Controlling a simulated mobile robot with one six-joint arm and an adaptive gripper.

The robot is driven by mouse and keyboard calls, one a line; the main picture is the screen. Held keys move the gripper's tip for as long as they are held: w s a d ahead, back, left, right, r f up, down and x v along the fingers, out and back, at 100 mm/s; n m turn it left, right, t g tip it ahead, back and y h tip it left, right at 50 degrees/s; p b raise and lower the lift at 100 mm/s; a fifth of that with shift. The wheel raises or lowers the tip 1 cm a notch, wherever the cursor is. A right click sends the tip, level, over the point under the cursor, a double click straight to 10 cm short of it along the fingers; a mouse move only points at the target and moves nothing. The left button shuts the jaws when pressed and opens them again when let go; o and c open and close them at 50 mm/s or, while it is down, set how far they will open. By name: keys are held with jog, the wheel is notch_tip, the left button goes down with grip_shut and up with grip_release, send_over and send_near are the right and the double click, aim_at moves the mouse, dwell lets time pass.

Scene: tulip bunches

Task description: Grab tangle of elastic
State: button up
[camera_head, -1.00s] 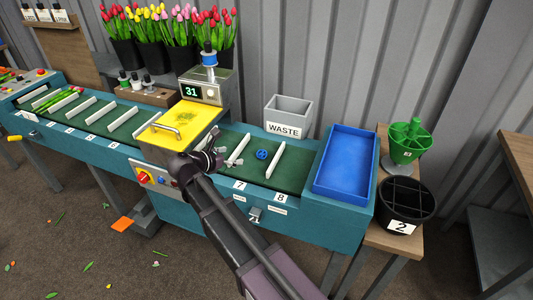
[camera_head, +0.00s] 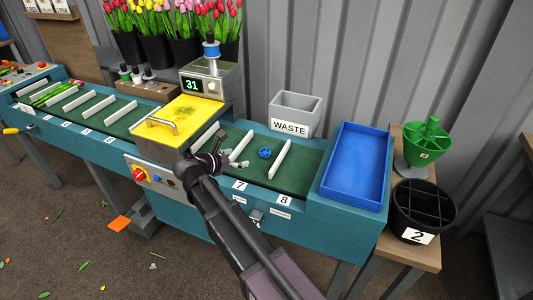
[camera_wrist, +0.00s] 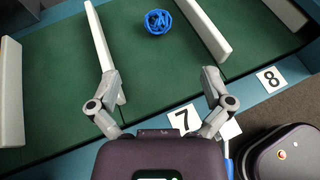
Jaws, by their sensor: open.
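The tangle of elastic is a small blue ball of loops (camera_head: 265,153) lying on the green conveyor belt between two white dividers, in the slot by label 7. In the wrist view the blue tangle (camera_wrist: 158,22) is at the top, ahead of my gripper and a little left of its midline. My gripper (camera_wrist: 163,86) is open and empty, its two fingers wide apart over the near edge of the belt. The left finger overlaps the end of a white divider in that view. In the head view my gripper (camera_head: 226,163) is left of the tangle, partly hidden by my arm.
White dividers (camera_wrist: 204,28) stand on both sides of the tangle. A grey WASTE bin (camera_head: 295,112) stands behind the belt. A blue tray (camera_head: 353,168) is at the belt's right end. A yellow-lidded machine (camera_head: 180,122) stands left of my gripper.

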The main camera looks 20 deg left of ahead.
aim_at(261, 153)
jog(key=shift+w+d+f, duration=0.1)
jog(key=shift+w, duration=0.05)
jog(key=b+x, duration=0.3)
jog(key=x, duration=0.4)
jog(key=shift+w+f, duration=0.15)
jog(key=shift+f, duration=0.05)
jog(key=shift+w+d+f, duration=0.1)
jog(key=shift+w+d, duration=0.1)
jog(key=shift+w, duration=0.2)
jog(key=shift+w, duration=0.1)
jog(key=b+x, duration=0.2)
jog(key=x, duration=0.2)
jog(key=shift+a+f, duration=0.15)
jog(key=shift+f, duration=0.1)
jog(key=shift+w+d+f+b, duration=0.1)
jog(key=shift+w+d+b, duration=0.2)
jog(key=shift+w, duration=0.1)
jog(key=shift+a, duration=0.1)
jog(key=c, duration=1.1)
